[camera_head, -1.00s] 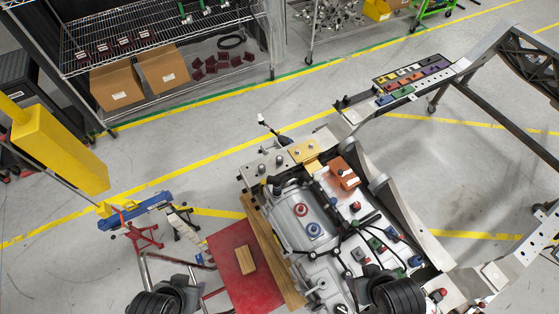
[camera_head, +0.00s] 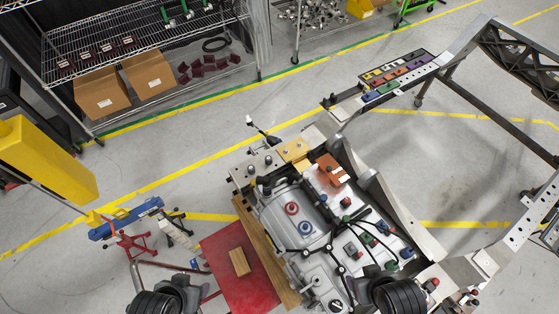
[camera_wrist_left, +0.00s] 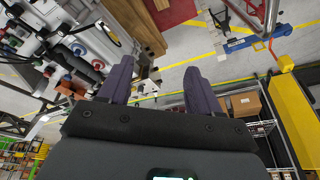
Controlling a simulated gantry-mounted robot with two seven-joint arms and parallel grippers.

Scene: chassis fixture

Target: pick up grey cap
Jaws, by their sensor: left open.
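A small grey cap (camera_head: 351,249) appears to sit among coloured caps on the right half of the silver chassis assembly (camera_head: 325,265) in the head view; it is too small to be sure. I cannot single it out in the left wrist view. My left gripper (camera_wrist_left: 158,78) is open and empty in the left wrist view, its two dark fingers spread over open floor beside the assembly. In the head view my left arm end (camera_head: 165,298) is at the bottom, left of the assembly. My right arm end (camera_head: 393,294) overlaps the assembly's lower right; its fingers are not clearly visible.
A red table (camera_head: 238,268) with a wooden block (camera_head: 239,262) stands left of the assembly. A blue stand (camera_head: 125,219) and a yellow post (camera_head: 45,160) are farther left. A tray of coloured parts (camera_head: 397,75) lies on the frame behind. Shelves (camera_head: 150,50) stand at the back.

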